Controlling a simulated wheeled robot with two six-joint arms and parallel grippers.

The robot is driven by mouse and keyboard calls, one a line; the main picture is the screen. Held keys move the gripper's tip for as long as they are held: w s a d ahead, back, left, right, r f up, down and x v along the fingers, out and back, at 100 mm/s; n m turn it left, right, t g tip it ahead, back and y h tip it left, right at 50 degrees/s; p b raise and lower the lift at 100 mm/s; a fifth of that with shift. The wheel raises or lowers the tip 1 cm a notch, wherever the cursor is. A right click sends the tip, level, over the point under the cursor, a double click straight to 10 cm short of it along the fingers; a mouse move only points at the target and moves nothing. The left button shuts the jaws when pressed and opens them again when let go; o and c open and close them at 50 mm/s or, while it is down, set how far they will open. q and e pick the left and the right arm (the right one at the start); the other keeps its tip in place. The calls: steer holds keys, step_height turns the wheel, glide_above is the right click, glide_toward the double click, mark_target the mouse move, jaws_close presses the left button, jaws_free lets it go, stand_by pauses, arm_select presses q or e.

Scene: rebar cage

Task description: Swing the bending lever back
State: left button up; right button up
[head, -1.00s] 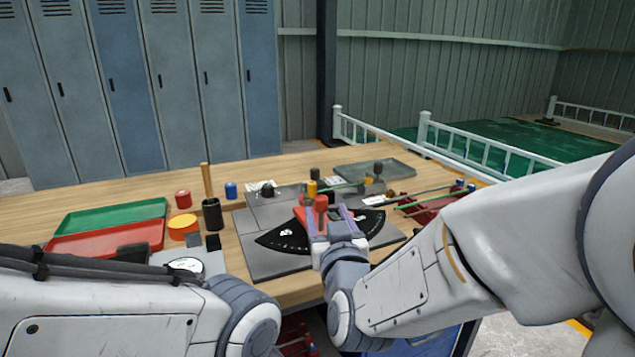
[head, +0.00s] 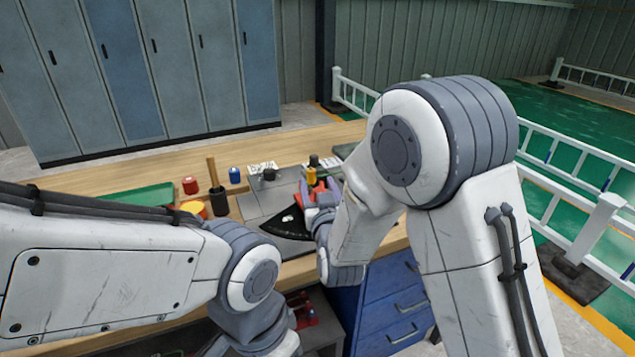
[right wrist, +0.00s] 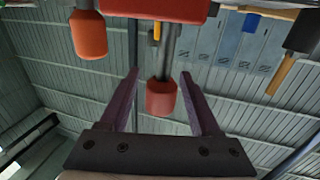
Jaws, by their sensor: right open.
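The bender stands on a grey plate (head: 262,205) with a black fan-shaped scale (head: 282,226). Its red lever shows only in part between my fingers in the head view. My right gripper (head: 321,193) has its purple fingers open around it. In the right wrist view, a red knob (right wrist: 161,98) on a grey shaft hangs between the two spread fingers (right wrist: 160,95), with gaps on both sides. A red body (right wrist: 150,9) is above it and an orange knob (right wrist: 88,35) is to the left. My right arm hides the bender's right side. My left gripper is out of view.
Blue drawers (head: 385,300) are below the bench. White railing (head: 590,240) stands at right.

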steer(key=shift+w, duration=0.1)
jaws_close()
stand_by(1.4)
